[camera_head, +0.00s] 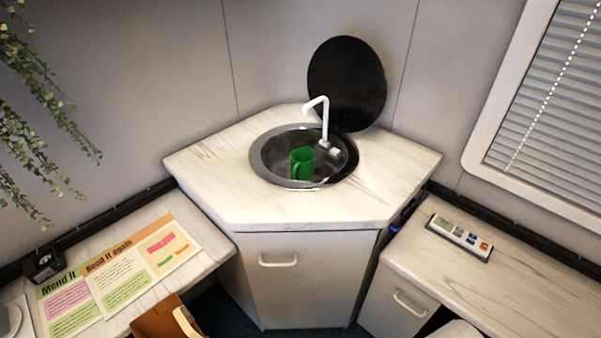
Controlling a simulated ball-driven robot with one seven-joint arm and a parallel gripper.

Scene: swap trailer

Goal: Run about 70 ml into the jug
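A green jug (302,163) stands upright in the round metal sink (268,173) set in the corner counter. A white tap (325,116) rises at the back right of the sink, and its spout bends left over the bowl. A small white lever or knob (334,152) sits low by the tap, right of the jug. No water stream can be made out, and the level inside the jug is too small to tell. My gripper is not in view.
A round black sink lid (346,84) stands open behind the tap. The corner counter (403,167) is clear around the sink. A left worktop carries printed sheets (115,273) and a small black box (44,262). A right worktop holds a panel with buttons (459,237). Plants (30,140) hang at left.

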